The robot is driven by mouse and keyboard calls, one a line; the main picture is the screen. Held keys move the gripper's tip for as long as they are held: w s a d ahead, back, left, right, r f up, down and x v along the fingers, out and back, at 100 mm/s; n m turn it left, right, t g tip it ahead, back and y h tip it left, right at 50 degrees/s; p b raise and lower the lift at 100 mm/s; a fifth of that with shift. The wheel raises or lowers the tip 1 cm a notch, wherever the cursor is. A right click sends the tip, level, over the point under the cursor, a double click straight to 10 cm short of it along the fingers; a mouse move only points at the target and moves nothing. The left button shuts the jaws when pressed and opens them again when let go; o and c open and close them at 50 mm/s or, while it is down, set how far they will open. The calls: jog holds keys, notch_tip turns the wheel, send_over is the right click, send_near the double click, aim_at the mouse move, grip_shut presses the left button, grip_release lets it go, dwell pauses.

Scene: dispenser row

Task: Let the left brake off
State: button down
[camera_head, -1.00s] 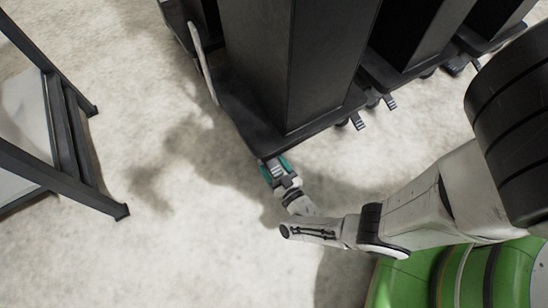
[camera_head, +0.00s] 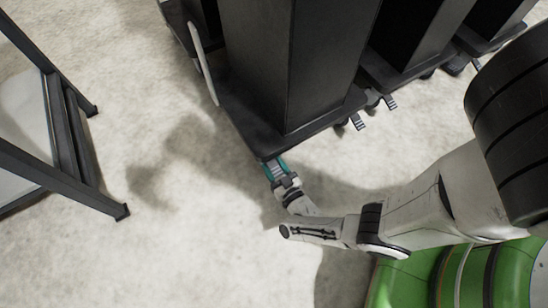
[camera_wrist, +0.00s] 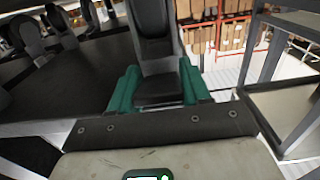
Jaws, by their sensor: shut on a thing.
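The nearest dispenser (camera_head: 290,70) is a tall dark column on a flat dark base. Its left brake, a small ridged pedal (camera_head: 275,171), sticks out from under the base's front left corner. My gripper (camera_head: 275,168) has its teal fingers on either side of this pedal and is shut on it. In the wrist view, the dark pedal (camera_wrist: 158,88) sits between the two teal fingers of my gripper (camera_wrist: 160,92). The dispenser's right brake pedal (camera_head: 357,121) shows at the base's other front corner, with nothing on it. The fingers partly hide the left pedal's sides.
More dispensers (camera_head: 415,35) stand to the right, with another pedal (camera_head: 390,102) low between them. A dark-framed rack (camera_head: 70,140) stands at the left. Pale open floor (camera_head: 165,235) lies between rack and dispenser. Shelves with boxes (camera_wrist: 215,35) show far off in the wrist view.

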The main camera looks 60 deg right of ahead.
jog(key=shift+r, duration=0.1)
jog(key=r+g+p, duration=0.1)
jog(key=p, duration=0.2)
jog(key=shift+y, duration=0.3)
jog(key=p, duration=0.2)
jog(key=g+y+p, duration=0.1)
jog(key=p, duration=0.1)
jog(key=shift+s+r+g, duration=0.15)
jog(key=shift+r+g, duration=0.15)
jog(key=shift+r, duration=0.05)
jog(key=g+p, duration=0.1)
jog(key=p, duration=0.1)
jog(key=g+y+p, duration=0.1)
jog(key=p, duration=0.2)
jog(key=shift+r+y, duration=0.25)
jog(key=shift+y, duration=0.05)
jog(key=shift+a+p, duration=0.1)
jog(key=shift+p, duration=0.4)
jog(key=shift+f+g+p, duration=0.15)
jog(key=shift+g+p, duration=0.2)
jog(key=shift+g, duration=0.15)
jog(key=c, duration=0.6)
grip_release()
